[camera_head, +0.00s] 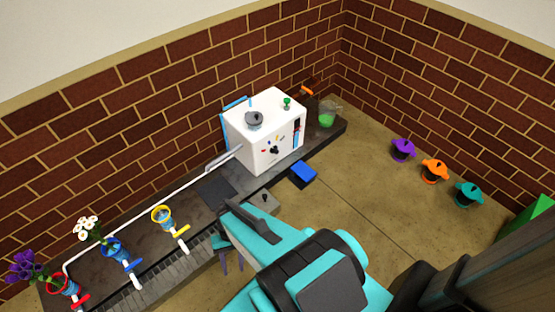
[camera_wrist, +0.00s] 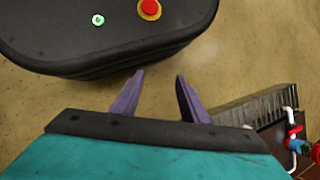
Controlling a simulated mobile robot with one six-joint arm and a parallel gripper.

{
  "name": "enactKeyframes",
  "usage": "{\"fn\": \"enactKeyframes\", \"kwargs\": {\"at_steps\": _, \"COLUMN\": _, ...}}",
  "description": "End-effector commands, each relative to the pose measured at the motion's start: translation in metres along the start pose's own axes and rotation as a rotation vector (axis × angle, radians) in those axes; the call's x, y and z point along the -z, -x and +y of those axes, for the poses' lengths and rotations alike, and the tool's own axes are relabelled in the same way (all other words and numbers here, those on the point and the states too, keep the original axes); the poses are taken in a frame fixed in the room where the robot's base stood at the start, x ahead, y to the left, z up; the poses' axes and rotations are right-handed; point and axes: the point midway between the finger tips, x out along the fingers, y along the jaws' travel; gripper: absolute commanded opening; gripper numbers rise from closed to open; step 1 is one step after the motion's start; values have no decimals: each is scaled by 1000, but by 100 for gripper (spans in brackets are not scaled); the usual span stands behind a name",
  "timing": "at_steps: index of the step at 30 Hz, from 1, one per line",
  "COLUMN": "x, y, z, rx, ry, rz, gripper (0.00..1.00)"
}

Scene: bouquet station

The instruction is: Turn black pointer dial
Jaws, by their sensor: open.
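A white box-shaped machine (camera_head: 262,149) stands on the dark bench against the brick wall. A small black dial-like part (camera_head: 274,150) sits on its front face, with small red and yellow marks around it. It is too small to tell which way a pointer faces. My gripper (camera_head: 230,262) is low in front of the bench, left of and well apart from the machine. In the wrist view its two purple fingers (camera_wrist: 158,98) are spread with nothing between them. The wrist view does not show the machine or the dial.
The machine's top bears a grey round part (camera_head: 254,119) and a green knob (camera_head: 287,103). A jug with green contents (camera_head: 327,118) stands to its right. A blue block (camera_head: 303,174) is at the bench's front. Yellow (camera_head: 162,215), blue and red holders line the left. Several coloured pots (camera_head: 434,171) stand right.

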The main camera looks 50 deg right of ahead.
Motion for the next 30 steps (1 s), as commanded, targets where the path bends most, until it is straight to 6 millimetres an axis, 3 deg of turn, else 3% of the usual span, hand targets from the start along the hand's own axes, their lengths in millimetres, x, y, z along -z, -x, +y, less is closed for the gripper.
{"fn": "enactKeyframes", "kwargs": {"at_steps": 1, "x": 20, "y": -11, "z": -1, "rx": 61, "ry": -61, "rz": 7, "gripper": 40}}
{"fn": "enactKeyframes", "kwargs": {"at_steps": 6, "x": 64, "y": -14, "z": -8, "rx": 265, "ry": -251, "rz": 26, "gripper": 40}}
{"fn": "enactKeyframes", "kwargs": {"at_steps": 11, "x": 109, "y": -9, "z": -8, "rx": 460, "ry": -425, "rz": 44, "gripper": 40}}
{"fn": "enactKeyframes", "kwargs": {"at_steps": 17, "x": 170, "y": 8, "z": 7, "rx": 708, "ry": -634, "rz": 64, "gripper": 40}}
{"fn": "enactKeyframes", "kwargs": {"at_steps": 23, "x": 229, "y": 34, "z": 40, "rx": 965, "ry": -828, "rz": 84, "gripper": 40}}
{"fn": "enactKeyframes", "kwargs": {"at_steps": 30, "x": 292, "y": 71, "z": 106, "rx": 1286, "ry": -1036, "rz": 104, "gripper": 40}}
